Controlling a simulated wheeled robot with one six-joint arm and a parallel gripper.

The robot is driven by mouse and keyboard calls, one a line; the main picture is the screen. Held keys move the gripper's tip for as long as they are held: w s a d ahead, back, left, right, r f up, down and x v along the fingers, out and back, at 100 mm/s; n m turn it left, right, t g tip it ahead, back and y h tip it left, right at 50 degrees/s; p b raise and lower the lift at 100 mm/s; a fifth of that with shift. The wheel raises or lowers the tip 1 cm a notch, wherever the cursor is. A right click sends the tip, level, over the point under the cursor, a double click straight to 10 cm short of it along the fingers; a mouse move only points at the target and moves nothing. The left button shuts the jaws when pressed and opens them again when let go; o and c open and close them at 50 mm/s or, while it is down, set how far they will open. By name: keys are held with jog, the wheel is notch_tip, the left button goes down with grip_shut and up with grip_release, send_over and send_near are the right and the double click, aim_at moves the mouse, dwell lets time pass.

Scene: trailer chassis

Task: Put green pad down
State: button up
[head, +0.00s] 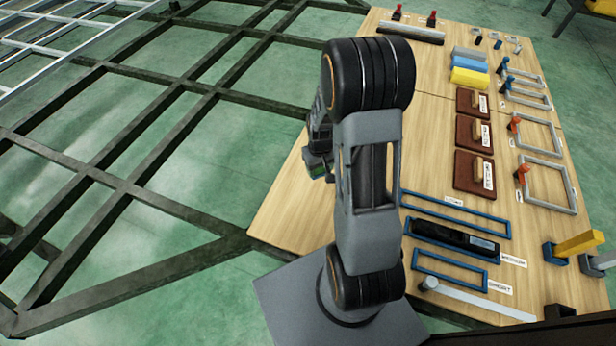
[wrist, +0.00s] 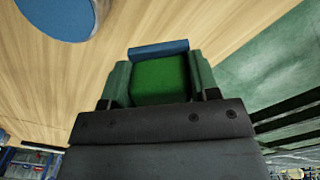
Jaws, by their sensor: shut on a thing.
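A green pad (wrist: 160,78) sits between the two fingers of my gripper (wrist: 160,82) in the wrist view, and the fingers are shut on it. A blue strip (wrist: 158,48) shows along the far edge of the pad; I cannot tell whether it belongs to the pad. In the head view my gripper (head: 322,170) is mostly hidden behind my arm, over the left part of the wooden table (head: 285,205). Only a small bit of green shows there. I cannot tell whether the pad touches the table.
A blue round thing (wrist: 62,15) lies on the wood in the wrist view. Blue (head: 470,64) and yellow (head: 470,78) blocks, brown boards (head: 468,170), clamps and blue frames (head: 455,215) fill the table's right. A dark metal chassis (head: 110,180) stands left.

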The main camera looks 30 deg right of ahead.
jog(key=b, duration=0.2)
send_over(309, 179)
notch_tip(309, 179, down, 6)
jog(key=shift+s+f, duration=0.1)
jog(key=shift+s, duration=0.05)
jog(key=shift+f+b, duration=0.9)
jog(key=shift+f, duration=0.55)
jog(key=shift+f, duration=0.1)
jog(key=o, duration=0.8)
jog(key=shift+o, duration=0.2)
